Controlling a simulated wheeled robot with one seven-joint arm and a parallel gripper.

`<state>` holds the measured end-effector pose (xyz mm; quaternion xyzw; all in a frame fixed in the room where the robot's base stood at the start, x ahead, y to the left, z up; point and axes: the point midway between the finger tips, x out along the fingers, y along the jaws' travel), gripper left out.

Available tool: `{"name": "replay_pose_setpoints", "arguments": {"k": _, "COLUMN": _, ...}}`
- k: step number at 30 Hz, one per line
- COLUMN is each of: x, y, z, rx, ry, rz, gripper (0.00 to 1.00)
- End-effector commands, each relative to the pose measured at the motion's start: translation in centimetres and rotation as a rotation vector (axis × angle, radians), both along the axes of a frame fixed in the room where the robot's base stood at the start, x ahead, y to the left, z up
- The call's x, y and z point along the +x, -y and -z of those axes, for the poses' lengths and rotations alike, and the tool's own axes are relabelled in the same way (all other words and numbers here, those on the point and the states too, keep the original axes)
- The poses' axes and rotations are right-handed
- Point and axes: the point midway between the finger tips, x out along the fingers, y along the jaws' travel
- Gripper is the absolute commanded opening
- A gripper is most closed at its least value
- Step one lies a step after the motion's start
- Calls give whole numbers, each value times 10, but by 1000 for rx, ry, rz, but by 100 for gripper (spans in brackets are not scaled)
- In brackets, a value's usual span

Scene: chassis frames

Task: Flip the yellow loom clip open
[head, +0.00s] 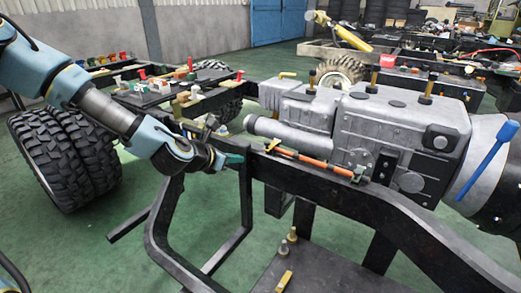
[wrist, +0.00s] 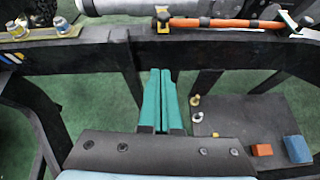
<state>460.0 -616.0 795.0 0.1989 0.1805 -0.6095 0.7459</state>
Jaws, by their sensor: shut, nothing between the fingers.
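The yellow loom clip (wrist: 162,19) sits on the dark chassis rail at the left end of an orange loom (wrist: 215,23) in the wrist view. In the head view the clip (head: 272,146) is small at the left end of the orange loom (head: 312,162); I cannot tell how its flap stands. My gripper (wrist: 160,71) has teal fingers pressed together with nothing between them. The fingertips point at the rail and lie below the clip in the wrist picture, apart from it. In the head view my gripper (head: 237,160) is just left of the clip.
A white clip (wrist: 289,19) holds the loom's right end. A grey gearbox (head: 395,125) stands behind the loom. A lower dark shelf (wrist: 235,120) carries a blue block (wrist: 297,149) and an orange block (wrist: 262,150).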

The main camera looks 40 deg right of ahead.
Motion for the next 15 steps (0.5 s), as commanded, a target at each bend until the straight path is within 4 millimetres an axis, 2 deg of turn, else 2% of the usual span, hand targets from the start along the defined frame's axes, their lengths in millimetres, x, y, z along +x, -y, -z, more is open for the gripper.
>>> {"name": "replay_pose_setpoints", "arguments": {"k": 4, "x": 0, "y": 2, "z": 1, "rx": 1, "ry": 1, "rz": 2, "gripper": 0}}
{"name": "replay_pose_setpoints", "arguments": {"k": 8, "x": 2, "y": 13, "z": 8, "rx": 2, "ry": 2, "rz": 2, "gripper": 0}}
{"name": "replay_pose_setpoints", "arguments": {"k": 15, "x": 10, "y": 52, "z": 31, "rx": 3, "ry": 2, "rz": 4, "gripper": 0}}
